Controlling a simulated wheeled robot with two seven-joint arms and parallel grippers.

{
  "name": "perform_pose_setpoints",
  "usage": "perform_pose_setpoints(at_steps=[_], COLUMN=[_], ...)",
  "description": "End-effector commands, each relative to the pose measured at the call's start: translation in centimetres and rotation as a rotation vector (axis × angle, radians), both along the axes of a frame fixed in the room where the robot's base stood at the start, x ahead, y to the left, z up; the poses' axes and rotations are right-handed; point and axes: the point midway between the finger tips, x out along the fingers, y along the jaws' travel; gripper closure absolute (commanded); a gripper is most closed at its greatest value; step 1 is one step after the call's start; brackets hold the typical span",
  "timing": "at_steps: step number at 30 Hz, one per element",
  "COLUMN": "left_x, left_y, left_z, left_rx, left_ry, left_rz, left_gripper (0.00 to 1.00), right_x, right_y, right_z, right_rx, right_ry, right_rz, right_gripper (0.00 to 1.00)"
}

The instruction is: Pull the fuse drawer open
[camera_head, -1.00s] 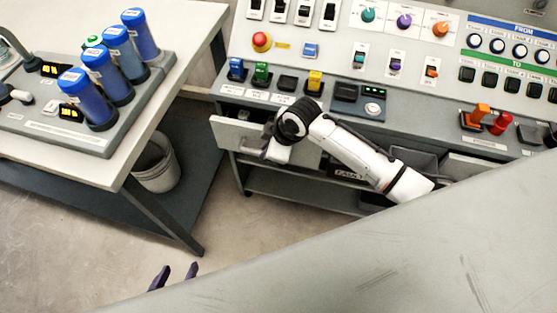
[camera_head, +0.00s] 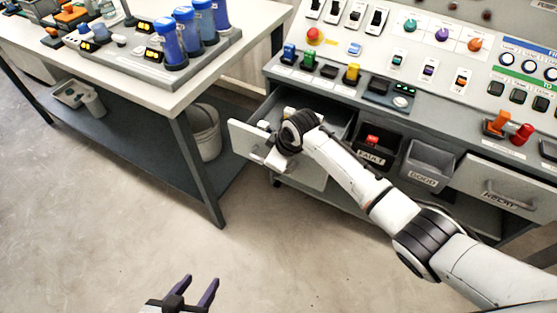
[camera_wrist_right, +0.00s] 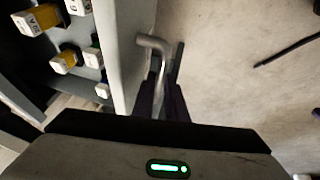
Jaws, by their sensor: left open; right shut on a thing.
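The fuse drawer (camera_head: 243,140) at the left of the console stands pulled out, its inside showing. In the right wrist view, its grey front edge (camera_wrist_right: 125,50) and bent metal handle (camera_wrist_right: 158,46) show, with several white and yellow fuses (camera_wrist_right: 65,61) inside the drawer. My right gripper (camera_wrist_right: 165,92) is shut on the handle. In the head view, my right wrist covers the handle and fingers. My left gripper (camera_head: 195,292) is open and empty, low over the floor at the bottom of the view, away from the drawer.
A FAULT bin (camera_head: 377,146), a GOOD bin (camera_head: 428,162) and a closed RELAY drawer (camera_head: 500,185) are right of the fuse drawer. A table (camera_head: 150,90) with blue cylinders stands left, a bucket (camera_head: 204,133) beneath it. Floor in front is clear.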

Motion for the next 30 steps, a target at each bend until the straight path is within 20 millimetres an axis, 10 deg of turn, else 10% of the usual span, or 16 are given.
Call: perform_pose_setpoints(at_steps=[11,15,30], left_x=[-0.1,-0.1,-0.5], left_y=[0.0,0.1,0.1], left_z=[-0.1,-0.2,0.2], left_rx=[0.001,0.002,0.002], left_ry=[0.002,0.004,0.013], left_rz=[0.001,0.000,0.001], left_gripper=[0.54,0.54,0.54], right_x=[0.0,0.0,-0.5], right_y=[-0.1,-0.1,-0.4], right_z=[-0.1,-0.1,1.7], right_rx=[-0.006,-0.005,-0.001], right_ry=[0.002,0.001,-0.002], right_rz=[-0.002,-0.002,-0.001], right_gripper=[1.00,0.69,0.69])
